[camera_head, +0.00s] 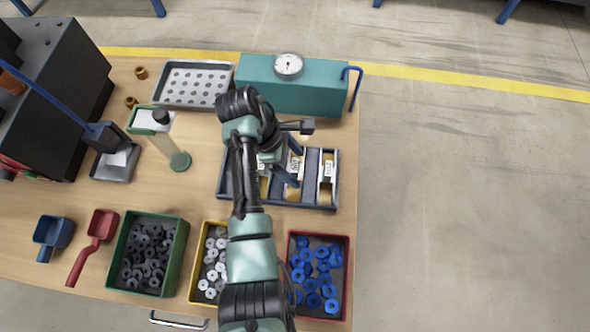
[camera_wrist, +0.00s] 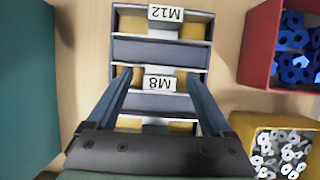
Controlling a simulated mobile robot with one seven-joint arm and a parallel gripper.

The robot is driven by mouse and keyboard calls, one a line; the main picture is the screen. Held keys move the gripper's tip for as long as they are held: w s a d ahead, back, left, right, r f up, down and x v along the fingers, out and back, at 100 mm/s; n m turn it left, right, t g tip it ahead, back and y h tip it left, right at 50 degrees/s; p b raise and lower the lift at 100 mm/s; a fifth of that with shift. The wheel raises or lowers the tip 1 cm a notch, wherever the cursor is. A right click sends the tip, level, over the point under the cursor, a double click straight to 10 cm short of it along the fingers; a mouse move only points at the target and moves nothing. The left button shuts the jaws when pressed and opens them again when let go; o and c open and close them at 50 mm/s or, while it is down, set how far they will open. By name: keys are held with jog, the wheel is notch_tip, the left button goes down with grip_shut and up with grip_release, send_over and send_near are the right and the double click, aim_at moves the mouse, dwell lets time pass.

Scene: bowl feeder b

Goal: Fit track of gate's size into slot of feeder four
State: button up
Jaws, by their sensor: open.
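A dark tray (camera_head: 333,206) of separate slots holds brass-and-grey tracks with white labels. In the wrist view the far track reads M12 (camera_wrist: 166,14) and the middle one reads M8 (camera_wrist: 159,83). A third track (camera_wrist: 130,121) is nearest, its label hidden by my gripper. My gripper (camera_wrist: 158,77) is open and empty; its two blue fingers point down on either side of the M8 label. I cannot tell whether they touch the track. In the head view my arm covers the tray's left part. No feeder number, slot or gate size mark is readable.
A black machine (camera_head: 50,100) stands at the left. A teal block with a dial (camera_head: 310,95) and a perforated tray (camera_head: 195,66) are behind. Green (camera_head: 185,245), yellow (camera_head: 195,285) and red (camera_head: 345,285) part bins line the front edge.

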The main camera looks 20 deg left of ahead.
jog(key=shift+d+f, duration=0.1)
jog(key=shift+f, duration=0.1)
grip_shut()
dwell(0.3)
jog(key=shift+r, duration=0.1)
